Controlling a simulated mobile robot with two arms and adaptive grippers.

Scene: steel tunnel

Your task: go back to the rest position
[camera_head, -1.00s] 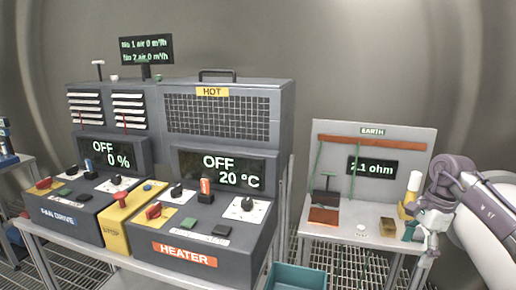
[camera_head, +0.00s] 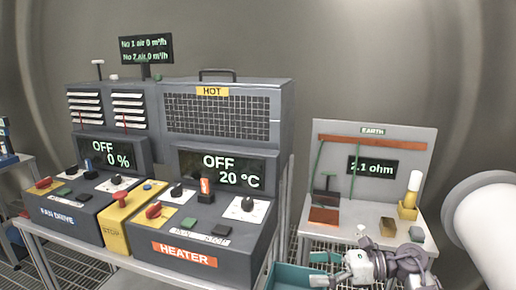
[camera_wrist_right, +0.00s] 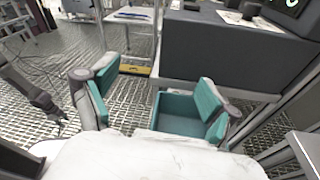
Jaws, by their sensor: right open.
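My right gripper (camera_head: 320,269) is low in the head view, in front of the small earth table and by the teal bin (camera_head: 285,277). In the right wrist view its two teal-padded fingers (camera_wrist_right: 153,98) are spread wide, with nothing held between them. The teal bin (camera_wrist_right: 178,112) shows beyond and between the fingers, and it looks empty where I can see inside.
The console with the fan drive (camera_head: 75,213) and heater (camera_head: 190,252) panels stands at left and centre. The earth table (camera_head: 345,222) is at right, with a yellow holder (camera_head: 407,207) and small blocks. Grating floor (camera_wrist_right: 75,55) shows left of the console in the wrist view.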

